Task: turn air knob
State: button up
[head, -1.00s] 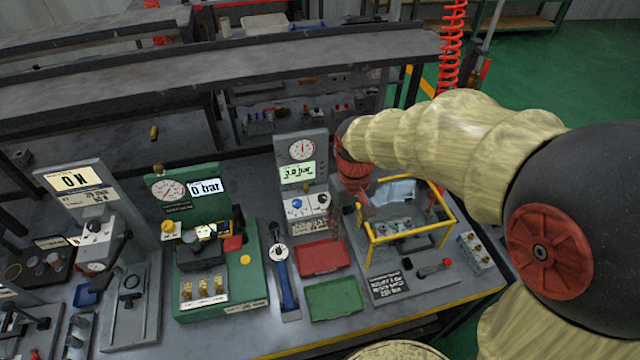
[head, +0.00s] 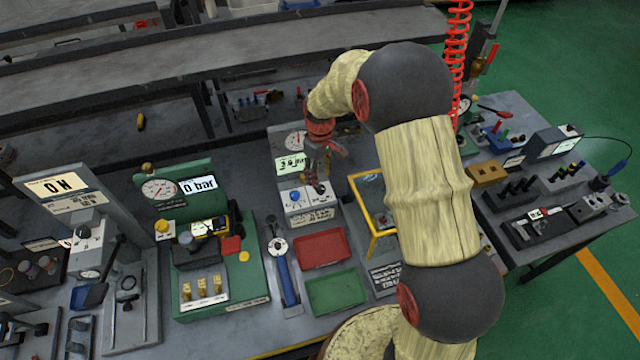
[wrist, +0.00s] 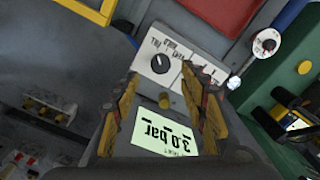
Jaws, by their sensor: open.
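The pressure station has a white knob panel (head: 311,216) with a blue knob (head: 296,197) at its left. The display (wrist: 160,133) reads 3.0 bar.
A yellow frame (head: 374,215) stands right of the panel. A red tray (head: 321,248) and a green tray (head: 335,292) lie in front. A green station (head: 222,270) and a blue-handled tool (head: 285,278) are at left. Another table with devices (head: 540,205) is at right.

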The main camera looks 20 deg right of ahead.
aim_at(321, 190)
jog(key=shift+s+f, duration=0.1)
jog(key=shift+f, duration=2.55)
jog(key=shift+c, duration=1.3)
jog(key=c, duration=0.8)
grip_shut()
